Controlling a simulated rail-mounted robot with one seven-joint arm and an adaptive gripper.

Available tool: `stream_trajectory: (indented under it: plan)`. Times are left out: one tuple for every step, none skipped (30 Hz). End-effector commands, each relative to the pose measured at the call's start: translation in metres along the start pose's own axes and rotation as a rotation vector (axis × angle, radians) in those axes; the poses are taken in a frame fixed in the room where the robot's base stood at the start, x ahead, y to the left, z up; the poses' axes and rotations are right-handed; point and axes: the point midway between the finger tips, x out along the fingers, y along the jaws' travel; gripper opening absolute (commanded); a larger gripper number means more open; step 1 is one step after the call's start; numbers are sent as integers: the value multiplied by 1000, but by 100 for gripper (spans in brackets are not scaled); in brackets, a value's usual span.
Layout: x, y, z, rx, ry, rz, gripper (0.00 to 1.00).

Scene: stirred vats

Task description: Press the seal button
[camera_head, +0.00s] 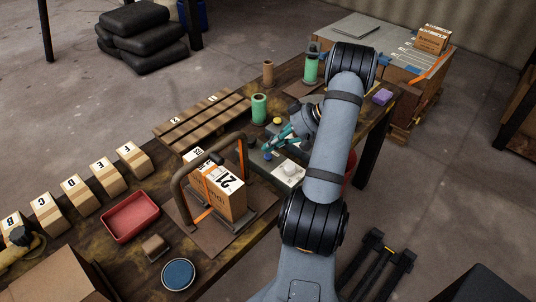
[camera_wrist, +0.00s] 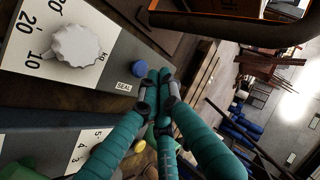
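The seal button is a blue round button (camera_wrist: 139,69) beside a SEAL label (camera_wrist: 124,87) on the panel in the wrist view. My gripper (camera_wrist: 158,76) has its teal fingers together at the tips, with nothing seen between them. The tips show just right of the blue button; I cannot tell whether they touch it. In the head view my gripper (camera_head: 270,146) is low over the panel's far left end, and a bit of blue shows by its tips.
A white dial knob (camera_wrist: 79,46) with kg marks is on the same panel. A metal arch frame (camera_head: 182,190) stands around a box marked 21 (camera_head: 222,193) beside the panel. A green cylinder (camera_head: 259,109) and a yellow button (camera_head: 277,121) are close behind my gripper.

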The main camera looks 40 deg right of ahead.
Motion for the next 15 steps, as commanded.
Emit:
stream_trajectory:
  plan:
    - [0, 0, 0, 0, 0, 0, 0]
    - [0, 0, 0, 0, 0, 0, 0]
    - [0, 0, 0, 0, 0, 0, 0]
    - [0, 0, 0, 0, 0, 0, 0]
    - [0, 0, 0, 0, 0, 0, 0]
    - [0, 0, 0, 0, 0, 0, 0]
    - [0, 0, 0, 0, 0, 0, 0]
    - [-1, -1, -1, -1, 0, 0, 0]
    - [-2, -2, -2, -1, 0, 0, 0]
    - [-4, -3, -3, -1, 0, 0, 0]
    - [-5, -4, -4, -2, 0, 0, 0]
    - [-7, -5, -6, -2, 1, 0, 0]
    - [-9, -7, -7, -2, 1, 0, 0]
    - [-11, -8, -9, -2, 1, 0, 0]
    - [-14, -10, -11, -3, 0, 0, 0]
